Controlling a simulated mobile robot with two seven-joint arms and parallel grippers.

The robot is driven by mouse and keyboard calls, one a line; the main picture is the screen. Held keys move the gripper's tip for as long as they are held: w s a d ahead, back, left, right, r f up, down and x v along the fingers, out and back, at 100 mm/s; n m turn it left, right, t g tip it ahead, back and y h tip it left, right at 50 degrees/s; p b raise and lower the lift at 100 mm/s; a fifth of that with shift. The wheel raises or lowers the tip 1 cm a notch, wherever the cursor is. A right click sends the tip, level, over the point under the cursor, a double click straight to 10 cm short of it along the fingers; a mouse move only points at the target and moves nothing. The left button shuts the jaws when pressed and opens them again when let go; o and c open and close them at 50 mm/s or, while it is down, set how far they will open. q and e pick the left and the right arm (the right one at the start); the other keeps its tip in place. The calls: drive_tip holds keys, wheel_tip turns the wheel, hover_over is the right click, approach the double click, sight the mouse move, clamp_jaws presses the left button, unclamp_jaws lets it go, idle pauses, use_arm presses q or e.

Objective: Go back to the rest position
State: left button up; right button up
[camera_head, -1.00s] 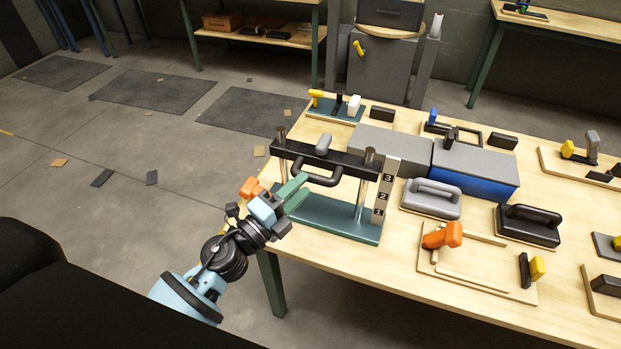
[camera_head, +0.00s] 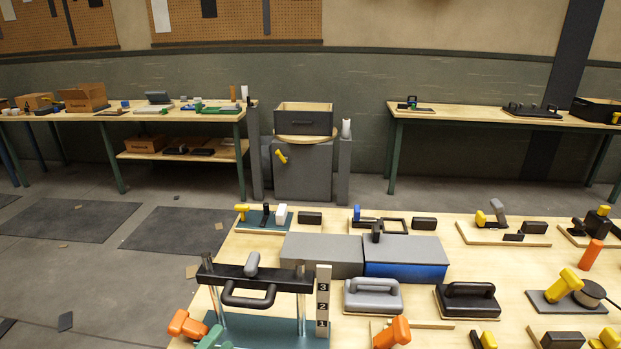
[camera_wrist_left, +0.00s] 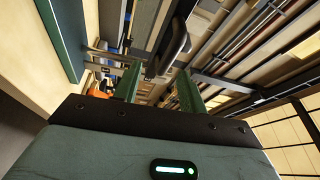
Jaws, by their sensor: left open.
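My left gripper (camera_head: 212,338) shows only as a bit of green finger at the bottom edge of the head view, just left of the press-like stand's front. In the left wrist view my left gripper (camera_wrist_left: 158,88) has its two green fingers apart with nothing held between them. The stand's black crossbar (camera_head: 230,274) with its looped handle (camera_head: 247,299) is close beside the gripper. A dark handle also shows beyond the fingers in the wrist view (camera_wrist_left: 172,45). My right gripper is in neither view.
An orange handle (camera_head: 187,325) is close left of my gripper. The wooden table (camera_head: 505,273) holds a grey box (camera_head: 322,255), a blue box (camera_head: 405,272), a grey handle block (camera_head: 372,297) and a black one (camera_head: 468,302). Open floor (camera_head: 75,285) lies left of the table.

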use_arm(q)
drive_tip(key=s+f+n+g+y+p, duration=0.1)
drive_tip(key=s+f+n+g, duration=0.3)
drive_tip(key=s+f+n, duration=0.5)
drive_tip(key=s+f+n+g+y+p, duration=0.1)
drive_tip(key=s+f+n+g+y, duration=0.3)
drive_tip(key=s+f+n, duration=0.6)
drive_tip(key=s+f+g, duration=0.1)
drive_tip(key=s+f, duration=0.1)
drive_tip(key=s, duration=0.6)
drive_tip(key=shift+s+a+f, duration=0.15)
drive_tip(key=shift+s+a, duration=0.25)
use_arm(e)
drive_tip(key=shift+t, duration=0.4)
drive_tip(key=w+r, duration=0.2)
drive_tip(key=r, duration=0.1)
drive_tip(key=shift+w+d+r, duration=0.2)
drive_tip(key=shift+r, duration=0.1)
